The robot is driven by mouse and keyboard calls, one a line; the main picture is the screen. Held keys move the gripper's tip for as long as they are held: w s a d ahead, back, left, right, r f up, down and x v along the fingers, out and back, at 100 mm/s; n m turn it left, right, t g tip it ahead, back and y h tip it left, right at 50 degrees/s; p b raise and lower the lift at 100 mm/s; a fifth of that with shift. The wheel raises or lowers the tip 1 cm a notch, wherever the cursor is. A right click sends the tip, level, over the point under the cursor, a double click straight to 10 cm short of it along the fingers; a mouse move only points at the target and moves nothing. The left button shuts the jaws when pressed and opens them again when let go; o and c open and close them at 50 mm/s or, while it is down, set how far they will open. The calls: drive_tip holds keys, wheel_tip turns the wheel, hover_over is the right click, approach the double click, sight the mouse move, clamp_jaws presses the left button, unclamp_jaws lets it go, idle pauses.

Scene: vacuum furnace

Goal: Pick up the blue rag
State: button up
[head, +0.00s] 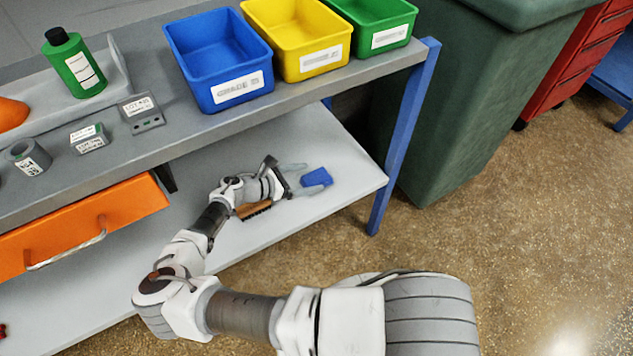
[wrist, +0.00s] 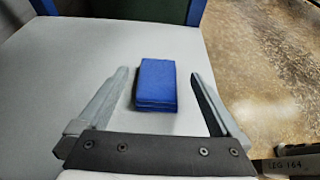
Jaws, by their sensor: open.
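The blue rag (head: 317,177) lies folded flat on the white lower shelf (head: 345,180) of the workbench, near its right end. In the wrist view the rag (wrist: 156,84) is a small folded stack between my fingers. My gripper (head: 308,176) reaches in under the bench top, open, with a finger on either side of the rag. I cannot tell how high the fingertips are above the shelf.
A brown brush (head: 254,210) lies on the shelf beneath my wrist. A blue bench leg (head: 400,140) stands right of the rag, with a green bin (head: 450,90) beyond. The bench top (head: 190,128) overhangs, carrying blue, yellow and green bins. An orange drawer (head: 85,228) is at left.

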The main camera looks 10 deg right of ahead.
sight(325, 174)
drive_tip(key=b+x, duration=0.1)
drive_tip(key=x, duration=0.5)
drive_tip(key=shift+b, duration=0.35)
drive_tip(key=c, duration=1.3)
drive_tip(key=shift+o, duration=0.2)
drive_tip(key=shift+r, duration=0.15)
